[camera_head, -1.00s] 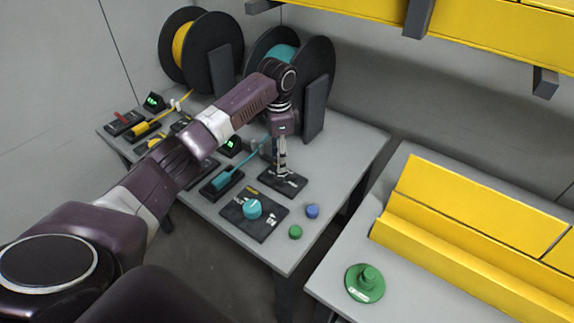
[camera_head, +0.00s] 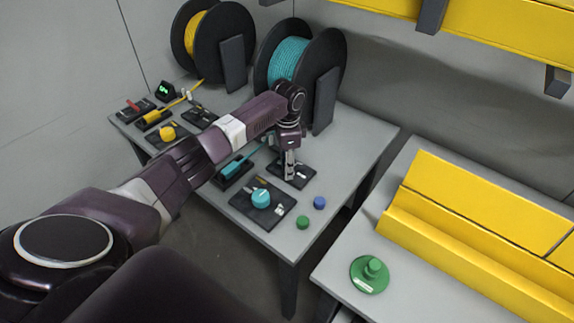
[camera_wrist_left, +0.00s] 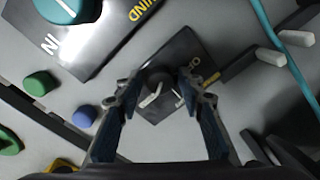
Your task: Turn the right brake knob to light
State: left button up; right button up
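The right brake knob (camera_wrist_left: 157,80) is a small dark round knob with a white pointer, on a dark square plate (camera_wrist_left: 182,58) with small markings. In the head view the plate (camera_head: 308,172) lies in front of the teal spool, and the knob is hidden by my left gripper (camera_head: 289,176). In the left wrist view my left gripper (camera_wrist_left: 158,88) is open, pointing down, with one finger on each side of the knob. Gaps show between fingers and knob; I cannot tell the height.
A larger plate with a teal knob (camera_head: 261,198) is close by in front. A green button (camera_head: 303,222) and a blue button (camera_head: 319,203) are near the table's right edge. The teal spool (camera_head: 289,60) stands behind. A teal holder (camera_head: 236,168) is to the left.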

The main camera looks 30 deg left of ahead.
pick_arm(q)
jog(key=c, duration=0.7)
grip_shut()
pick_arm(e)
jog(key=shift+s, duration=0.6)
pick_arm(q)
jog(key=shift+r, duration=0.1)
pick_arm(e)
jog(key=shift+d+r, duration=0.1)
pick_arm(q)
jog(key=n+p, duration=0.2)
jog(key=shift+d+r+p, duration=0.1)
jog(key=shift+r+p, duration=0.05)
jog(key=shift+p, duration=0.2)
jog(key=n+p, duration=0.2)
jog(key=shift+n, duration=0.3)
jog(key=n+p, duration=0.2)
jog(key=n, duration=0.1)
jog(key=shift+p, duration=0.35)
jog(key=shift+n+p, duration=0.7)
jog(key=shift+n, duration=1.3)
pick_arm(e)
notch_tip(320, 180, up, 8)
jog(key=shift+w+r, duration=0.15)
jog(key=shift+r, duration=0.1)
pick_arm(q)
jog(key=shift+w, duration=0.1)
